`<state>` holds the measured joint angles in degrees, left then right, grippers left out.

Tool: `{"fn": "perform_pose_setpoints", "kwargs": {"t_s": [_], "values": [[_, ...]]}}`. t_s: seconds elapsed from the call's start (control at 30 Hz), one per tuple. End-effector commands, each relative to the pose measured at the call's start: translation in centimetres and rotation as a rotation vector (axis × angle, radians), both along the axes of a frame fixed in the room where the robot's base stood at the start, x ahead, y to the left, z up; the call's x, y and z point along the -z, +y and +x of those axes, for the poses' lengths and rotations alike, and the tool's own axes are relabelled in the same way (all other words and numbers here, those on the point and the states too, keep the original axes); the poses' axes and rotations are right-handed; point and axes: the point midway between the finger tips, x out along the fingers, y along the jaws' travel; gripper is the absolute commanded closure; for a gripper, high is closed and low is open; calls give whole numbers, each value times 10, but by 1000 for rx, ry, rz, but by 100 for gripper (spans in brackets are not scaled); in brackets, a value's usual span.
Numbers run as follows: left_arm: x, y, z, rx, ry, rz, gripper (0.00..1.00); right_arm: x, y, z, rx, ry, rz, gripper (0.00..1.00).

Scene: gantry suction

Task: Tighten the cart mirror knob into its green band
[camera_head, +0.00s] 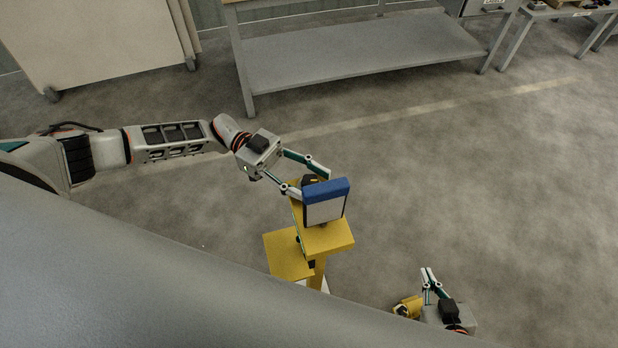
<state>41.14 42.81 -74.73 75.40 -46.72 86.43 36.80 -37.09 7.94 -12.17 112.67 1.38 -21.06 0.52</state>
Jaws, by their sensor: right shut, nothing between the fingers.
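The cart mirror (325,204), a pale panel with a blue top edge, stands on a yellow cart post (325,238). A small dark part with a yellow mark (312,181), perhaps the knob, shows just behind the mirror. No green band can be made out. My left gripper (315,183) reaches in from the left; its fingers are spread on either side of the dark part, close to the mirror. Whether they touch or hold anything cannot be told. My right gripper (429,271) is at the lower right, shut and empty, its fingers pointing up the picture, apart from the mirror.
A lower yellow ledge (288,257) lies left of the post. A small yellow object (408,307) shows beside my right gripper. A grey shelf table (360,55) and a beige wheeled panel (90,40) stand at the back. The floor at right is clear.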

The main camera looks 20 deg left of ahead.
Motion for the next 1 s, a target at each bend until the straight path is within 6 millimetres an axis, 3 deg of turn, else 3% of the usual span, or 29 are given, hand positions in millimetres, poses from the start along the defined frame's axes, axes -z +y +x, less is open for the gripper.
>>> {"fn": "perform_pose_setpoints", "kwargs": {"t_s": [0.07,0.2,0.23,0.47,1.0], "values": [[0,0,0,0,0,0,56,2,-1,-1,0,3,-2,100],[0,0,0,0,0,0,92,4,-1,-2,0,8,-3,100],[0,0,0,0,0,0,95,5,-1,-2,-1,8,-4,100],[0,0,1,14,-2,-3,95,11,-1,-3,-1,10,-5,100],[4,0,2,255,-1,-7,95,93,-2,-20,-4,54,-14,100]]}}
